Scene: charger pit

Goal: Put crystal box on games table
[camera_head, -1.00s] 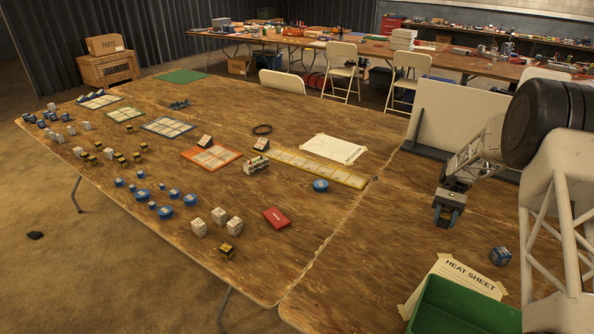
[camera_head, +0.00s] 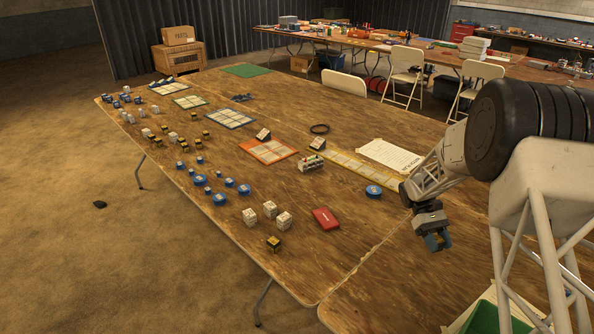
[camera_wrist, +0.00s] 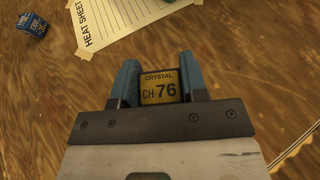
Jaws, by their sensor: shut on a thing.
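The crystal box (camera_wrist: 159,87) shows a yellow label reading "CRYSTAL CH 76" in the wrist view. It sits between the blue fingers of my gripper (camera_wrist: 159,80), which is shut on it. In the head view my gripper (camera_head: 437,243) hangs above the near right part of the wooden tables, right of the seam; the box is hard to make out there. The large wooden table (camera_head: 330,255) carries colored game-like mats and small pieces. No label shows which table is the games table.
A red box (camera_head: 325,218), white dice-like blocks (camera_head: 270,209) and a blue disc (camera_head: 373,191) occupy the table. Bare wood lies between them.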

